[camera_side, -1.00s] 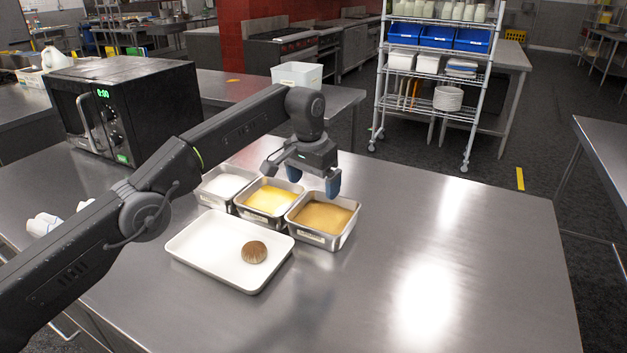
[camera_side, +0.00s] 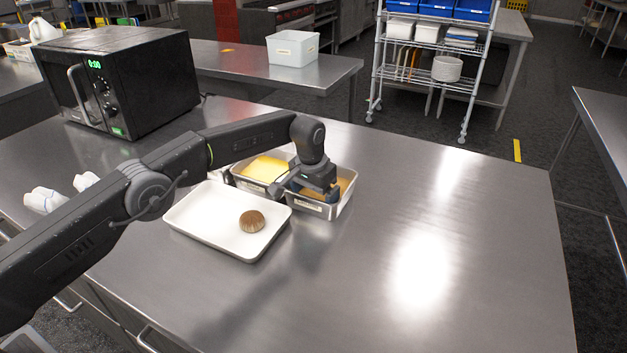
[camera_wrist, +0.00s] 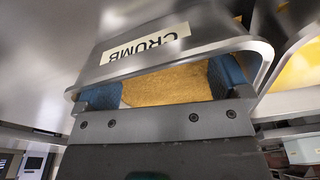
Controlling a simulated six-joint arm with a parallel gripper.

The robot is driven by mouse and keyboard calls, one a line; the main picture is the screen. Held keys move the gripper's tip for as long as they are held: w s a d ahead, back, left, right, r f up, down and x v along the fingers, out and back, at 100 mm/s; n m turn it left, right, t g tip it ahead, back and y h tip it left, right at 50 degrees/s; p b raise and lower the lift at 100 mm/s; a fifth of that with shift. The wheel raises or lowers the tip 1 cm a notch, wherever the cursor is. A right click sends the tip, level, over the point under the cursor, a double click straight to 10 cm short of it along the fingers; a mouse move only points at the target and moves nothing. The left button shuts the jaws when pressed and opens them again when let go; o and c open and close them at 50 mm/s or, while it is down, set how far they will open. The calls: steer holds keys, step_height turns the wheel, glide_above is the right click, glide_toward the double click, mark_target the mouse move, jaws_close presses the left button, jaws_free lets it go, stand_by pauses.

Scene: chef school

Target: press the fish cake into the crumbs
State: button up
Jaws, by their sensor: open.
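A round brown cake (camera_side: 252,221), the only fish cake I can make out, lies on a white tray (camera_side: 205,243). The crumb pan (camera_side: 318,208) is a metal pan at the right of the pan row, and its CRUMB label shows in the wrist view (camera_wrist: 145,43). My gripper (camera_side: 312,193) is low at the crumb pan, its fingertips inside the rim and partly hidden by the wrist. In the wrist view my gripper (camera_wrist: 165,82) has its blue fingers wide apart, with tan crumbs (camera_wrist: 165,84) between them. I cannot tell whether the fingers touch the crumbs.
A pan with yellow contents (camera_side: 264,168) stands left of the crumb pan. My arm hides the pan beyond it. A black microwave (camera_side: 150,85) stands at the back left, and white crumpled things (camera_side: 45,200) lie at the left. The table's right side is clear.

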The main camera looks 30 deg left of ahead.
steer(key=shift+f, duration=0.45)
steer(key=c, duration=1)
steer(key=shift+d, duration=0.4)
steer(key=shift+a, duration=0.1)
steer(key=shift+a, duration=0.5)
steer(key=shift+a, duration=0.2)
steer(key=shift+s, duration=0.4)
stand_by(0.4)
